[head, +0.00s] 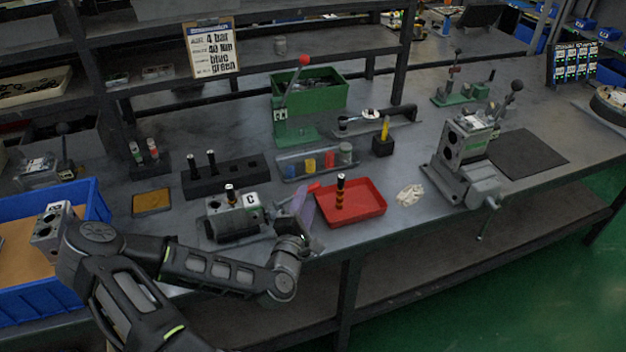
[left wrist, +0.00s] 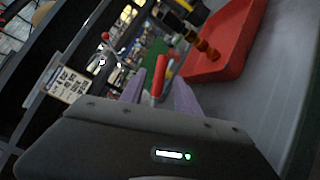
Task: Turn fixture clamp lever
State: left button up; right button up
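A grey fixture with a valve block marked C (head: 234,216) stands near the front edge of the bench, left of the red tray. My left gripper (head: 300,204), with purple fingers, is just right of this block in the head view. In the left wrist view a red lever handle (left wrist: 158,77) stands between the fingers of the left gripper (left wrist: 160,88). The fingers look apart, with a gap on each side of the handle. In the head view the handle is hidden by the gripper. My right gripper is in neither view.
A red tray (head: 368,211) with a dark and orange part stands close right of the left gripper. A black rack (head: 228,178) and a parts tray (head: 291,171) lie behind. Another fixture (head: 465,150) stands at the right. A blue bin (head: 98,204) is at the left.

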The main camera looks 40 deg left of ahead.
pick_arm(q)
jog(key=shift+p+x, duration=0.65)
jog(key=shift+x, duration=3.3)
grip_shut()
